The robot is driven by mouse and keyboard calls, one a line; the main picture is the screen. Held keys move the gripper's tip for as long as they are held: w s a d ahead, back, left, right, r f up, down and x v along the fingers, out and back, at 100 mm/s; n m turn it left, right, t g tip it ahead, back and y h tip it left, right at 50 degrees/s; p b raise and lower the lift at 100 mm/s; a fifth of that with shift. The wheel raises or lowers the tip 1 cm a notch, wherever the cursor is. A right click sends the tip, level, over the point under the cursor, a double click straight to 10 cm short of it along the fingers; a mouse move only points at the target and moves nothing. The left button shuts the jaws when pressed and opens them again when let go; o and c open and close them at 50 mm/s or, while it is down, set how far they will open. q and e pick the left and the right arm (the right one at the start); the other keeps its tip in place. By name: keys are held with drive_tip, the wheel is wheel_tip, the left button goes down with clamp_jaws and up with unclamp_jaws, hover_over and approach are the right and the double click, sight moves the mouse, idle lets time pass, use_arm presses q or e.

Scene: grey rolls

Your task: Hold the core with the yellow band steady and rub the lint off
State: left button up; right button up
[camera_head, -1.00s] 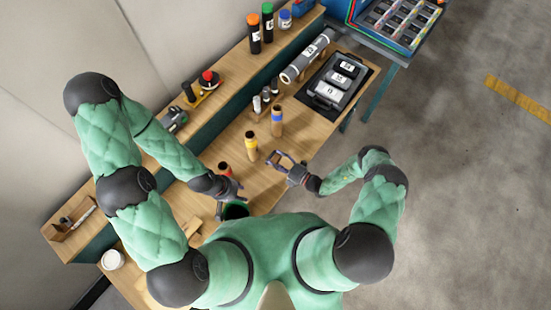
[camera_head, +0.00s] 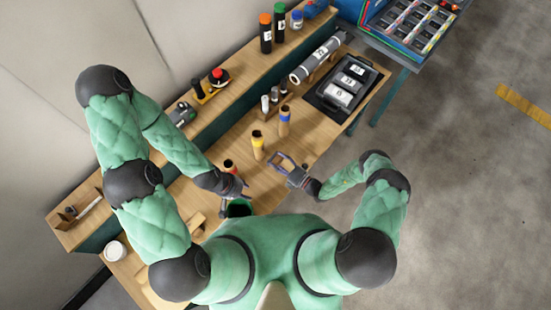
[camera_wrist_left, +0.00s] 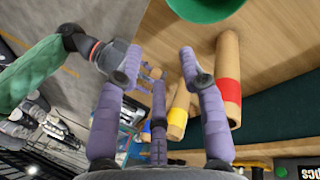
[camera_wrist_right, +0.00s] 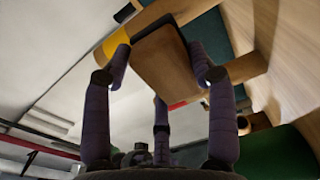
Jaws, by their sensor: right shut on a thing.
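The core with the yellow band (camera_head: 258,146) stands upright on the bench; its yellow band also shows in the left wrist view (camera_wrist_left: 177,115) and right wrist view (camera_wrist_right: 116,42). My right gripper (camera_head: 282,161) is just right of this core. In the right wrist view, my right gripper (camera_wrist_right: 165,68) is shut on a flat brown block (camera_wrist_right: 165,65), which hides part of the core behind it. I cannot tell whether block and core touch. My left gripper (camera_head: 242,190) is open and empty, nearer my body than the core. I cannot make out lint.
A red-banded core (camera_head: 229,166) stands close to my left gripper, and a blue-banded core (camera_head: 284,120) stands beyond the yellow one. A green container (camera_head: 238,209) is near my body. A black tray (camera_head: 322,100) lies further along the bench.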

use_arm(q)
drive_tip(key=shift+a, duration=0.1)
drive_tip(key=o, duration=0.7)
drive_tip(key=shift+w, duration=0.25)
drive_tip(key=shift+o, duration=0.2)
drive_tip(key=w+d+r+m+y, duration=0.1)
drive_tip(key=w+d+m+y, duration=0.15)
drive_tip(key=w+m, duration=0.85)
drive_tip(key=w+d+r+m+y, duration=0.25)
drive_tip(key=w+m, duration=0.55)
drive_tip(key=w, duration=0.6)
drive_tip(key=shift+h, duration=0.5)
drive_tip(key=shift+d+f, duration=0.15)
drive_tip(key=shift+f, duration=3.05)
drive_tip(key=shift+d+f, duration=0.15)
drive_tip(key=shift+f, duration=3.05)
drive_tip(key=c, duration=1.3)
